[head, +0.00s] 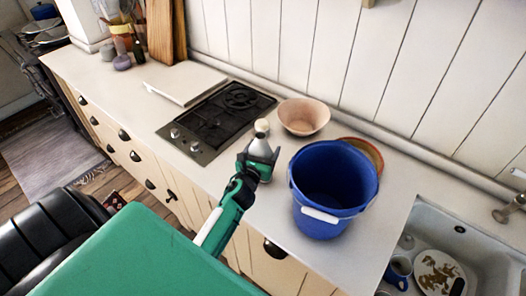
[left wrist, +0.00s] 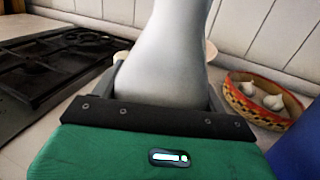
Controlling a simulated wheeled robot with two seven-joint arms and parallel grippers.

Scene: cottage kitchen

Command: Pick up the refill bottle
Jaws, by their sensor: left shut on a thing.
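The refill bottle (head: 262,144) is pale grey-white with a light cap, and it stands between the stove and the blue bucket in the head view. Its smooth body (left wrist: 170,58) fills the middle of the left wrist view. My left gripper (head: 262,158) is shut around the bottle's body. Its fingers hide the lower part of the bottle, so I cannot tell whether the base touches the counter. My right gripper is not in view.
A blue bucket (head: 310,190) stands close to the right of the bottle. A pinkish bowl (head: 303,117) is behind it. A gas hob (head: 217,118) lies to the left. A patterned bowl (left wrist: 262,105) holds garlic. The sink (head: 482,250) is at far right.

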